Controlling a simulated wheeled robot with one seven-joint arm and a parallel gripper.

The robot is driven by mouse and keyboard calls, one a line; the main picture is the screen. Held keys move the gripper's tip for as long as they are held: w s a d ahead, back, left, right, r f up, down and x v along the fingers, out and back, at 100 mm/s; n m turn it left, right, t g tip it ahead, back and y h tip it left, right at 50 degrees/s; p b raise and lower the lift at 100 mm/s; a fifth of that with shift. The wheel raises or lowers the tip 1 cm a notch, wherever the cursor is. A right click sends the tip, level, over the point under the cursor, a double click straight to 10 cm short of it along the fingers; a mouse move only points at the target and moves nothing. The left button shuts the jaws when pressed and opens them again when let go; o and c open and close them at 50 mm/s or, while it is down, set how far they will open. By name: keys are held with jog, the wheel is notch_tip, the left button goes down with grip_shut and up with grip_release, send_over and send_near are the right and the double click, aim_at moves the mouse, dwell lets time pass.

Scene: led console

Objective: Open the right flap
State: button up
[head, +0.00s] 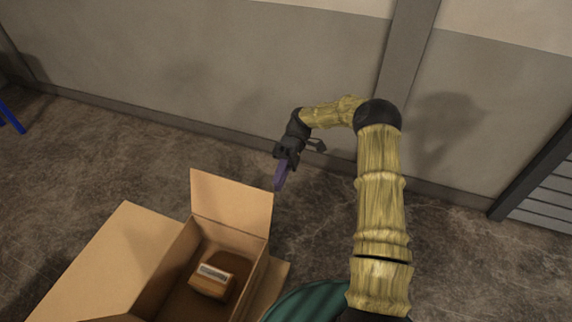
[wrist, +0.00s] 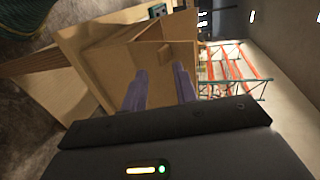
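An open cardboard box (head: 155,293) stands on the floor at the lower left of the head view. Its left flap (head: 105,258) is folded out wide, and its far flap (head: 232,200) stands up. A strip of the right flap (head: 272,287) shows outside the right wall, folded outward. The near side is cut off. My gripper (head: 281,176) is above and beyond the far flap's right corner, apart from it. In the wrist view, its two purple fingers (wrist: 160,84) are spaced apart with nothing between them, with the box (wrist: 110,65) beyond.
A brown package with a pale label (head: 214,275) lies inside the box. A green rounded thing (head: 312,302) is at the bottom, right of the box. A wall (head: 200,75) runs behind. Red and green racking (wrist: 235,70) shows in the wrist view. Floor left of my gripper is clear.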

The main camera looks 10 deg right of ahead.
jog(key=p+v, duration=0.1)
jog(key=p, duration=0.1)
jog(key=p+v, duration=0.4)
jog(key=p, duration=0.1)
jog(key=shift+r, duration=0.35)
jog(key=shift+w+d+f+p, duration=0.15)
jog(key=shift+w+f+p, duration=0.05)
jog(key=shift+p, duration=0.5)
